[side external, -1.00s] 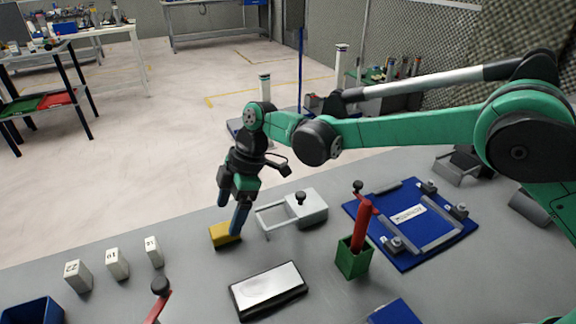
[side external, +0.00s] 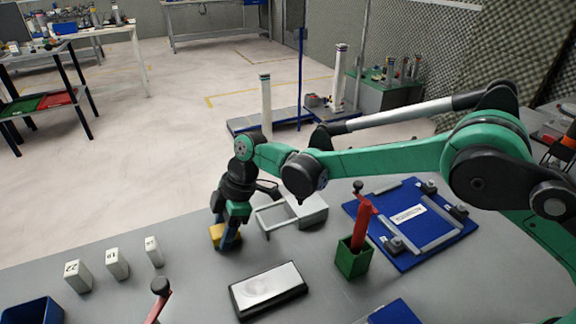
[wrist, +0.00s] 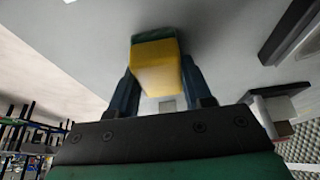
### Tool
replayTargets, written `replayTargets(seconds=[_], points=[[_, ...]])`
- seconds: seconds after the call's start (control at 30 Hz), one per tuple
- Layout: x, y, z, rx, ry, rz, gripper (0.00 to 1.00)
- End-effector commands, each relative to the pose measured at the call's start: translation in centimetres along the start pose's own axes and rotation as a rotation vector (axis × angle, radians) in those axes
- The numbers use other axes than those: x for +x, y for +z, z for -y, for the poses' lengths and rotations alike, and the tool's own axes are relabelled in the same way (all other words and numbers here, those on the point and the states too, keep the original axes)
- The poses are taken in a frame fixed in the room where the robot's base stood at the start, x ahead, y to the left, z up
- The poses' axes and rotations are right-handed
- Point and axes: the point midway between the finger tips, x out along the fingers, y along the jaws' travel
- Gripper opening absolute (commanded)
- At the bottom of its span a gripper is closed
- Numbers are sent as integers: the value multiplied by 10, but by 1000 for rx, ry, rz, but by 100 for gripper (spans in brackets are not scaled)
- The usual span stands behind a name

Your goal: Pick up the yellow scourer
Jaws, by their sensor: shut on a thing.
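The yellow scourer (side external: 217,235) is a small yellow block at the far edge of the grey table in the side view. In the wrist view the scourer (wrist: 156,66) shows a yellow body with a dark green layer, between the two blue fingers. My gripper (side external: 229,242) points down with its fingers around the scourer, shut on it. In the wrist view my gripper (wrist: 160,88) has one finger on each side of it. I cannot tell from the views whether the scourer is clear of the table.
A grey metal box with an open frame (side external: 290,211) stands just right of my gripper. A dark-edged whetstone-like block (side external: 268,289) lies in front. A green holder with a red-handled tool (side external: 353,258) and a blue board (side external: 410,220) are further right. White numbered blocks (side external: 117,264) stand left.

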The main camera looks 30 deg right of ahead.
Motion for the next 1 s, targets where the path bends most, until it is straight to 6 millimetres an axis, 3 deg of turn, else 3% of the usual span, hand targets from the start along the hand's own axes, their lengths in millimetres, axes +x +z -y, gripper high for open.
replayTargets(seconds=[0.27,0.47,0.57,0.8,1.0], points=[[-2,-1,0,0,0,0,0],[-18,-8,0,0,0,0,0],[-39,-16,0,0,0,0,0],[-116,-48,0,0,0,0,0],[-159,-66,0,0,0,0,0]])
